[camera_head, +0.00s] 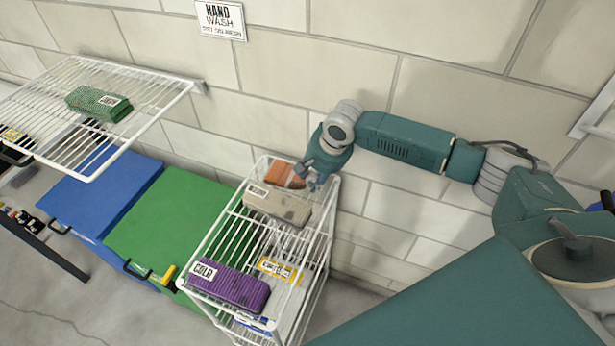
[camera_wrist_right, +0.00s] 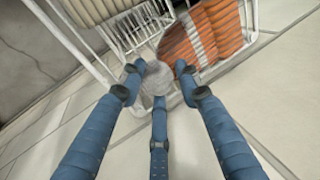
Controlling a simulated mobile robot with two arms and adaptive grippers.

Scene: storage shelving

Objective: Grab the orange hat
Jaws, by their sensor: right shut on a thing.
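The orange hat (camera_head: 285,174) lies at the wall end of the white wire rack's top shelf, behind a beige knit item. In the right wrist view the orange hat (camera_wrist_right: 212,35) is ribbed with a pale stripe, at the upper right. A grey round fuzzy part sits at its near end, between my fingertips, and looks like its pompom. My right gripper (camera_head: 317,176) is at the rack's far right corner. In the wrist view its three fingers (camera_wrist_right: 157,82) are closed in around the grey part. My left gripper is not in view.
The white wire rack (camera_head: 212,238) also holds a beige knit item (camera_head: 277,204) and a purple one (camera_head: 228,286). Green (camera_head: 165,225) and blue (camera_head: 98,195) bins stand to the left. A wire wall shelf (camera_head: 60,112) bears a green item (camera_head: 98,103). The block wall is close behind.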

